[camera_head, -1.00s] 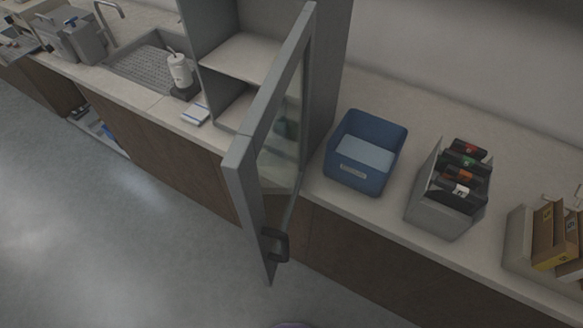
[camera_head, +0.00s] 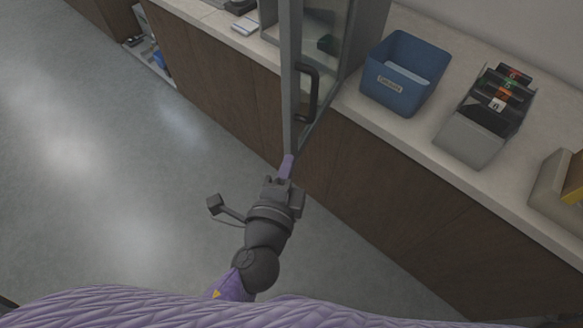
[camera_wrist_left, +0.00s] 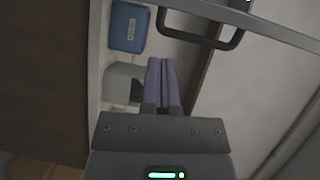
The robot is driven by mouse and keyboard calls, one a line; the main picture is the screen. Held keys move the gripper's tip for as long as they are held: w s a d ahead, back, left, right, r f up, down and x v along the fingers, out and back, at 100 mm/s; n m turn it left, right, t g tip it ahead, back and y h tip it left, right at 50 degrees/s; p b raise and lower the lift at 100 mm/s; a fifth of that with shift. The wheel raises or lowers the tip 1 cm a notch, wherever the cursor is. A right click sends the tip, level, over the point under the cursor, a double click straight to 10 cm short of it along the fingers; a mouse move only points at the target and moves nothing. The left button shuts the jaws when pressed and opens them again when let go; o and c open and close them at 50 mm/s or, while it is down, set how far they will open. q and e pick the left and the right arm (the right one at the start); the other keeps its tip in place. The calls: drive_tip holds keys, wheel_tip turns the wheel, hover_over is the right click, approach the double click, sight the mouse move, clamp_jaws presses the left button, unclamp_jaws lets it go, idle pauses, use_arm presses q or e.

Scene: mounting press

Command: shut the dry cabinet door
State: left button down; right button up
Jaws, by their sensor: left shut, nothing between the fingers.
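The dry cabinet door (camera_head: 291,75) stands open, swung out past the counter's front edge, with a glass pane and a dark handle (camera_head: 308,92). The handle also shows at the top of the left wrist view (camera_wrist_left: 203,38). My left gripper (camera_head: 287,163) is shut and empty. In the head view its purple fingertips are at the lower end of the door, below the handle; I cannot tell whether they touch it. In the left wrist view the fingers (camera_wrist_left: 161,64) are together, below the door frame. My right gripper is not in view.
A blue bin (camera_head: 403,82) stands on the counter right of the door. A grey holder (camera_head: 467,138) with dark bottles or folders and another grey box (camera_head: 558,181) stand further right. Brown cupboard fronts (camera_head: 400,205) lie below the counter. The floor (camera_head: 130,190) at left is clear.

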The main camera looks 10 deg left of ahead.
use_arm(q)
wheel_tip(320, 180, up, 4)
drive_tip(key=t, duration=0.1)
drive_tip(key=p, duration=0.1)
hover_over(299, 112)
drive_tip(key=s, duration=0.5)
drive_tip(key=shift+d+f+m, duration=0.15)
drive_tip(key=shift+f+m, duration=0.15)
drive_tip(key=shift+w, duration=0.3)
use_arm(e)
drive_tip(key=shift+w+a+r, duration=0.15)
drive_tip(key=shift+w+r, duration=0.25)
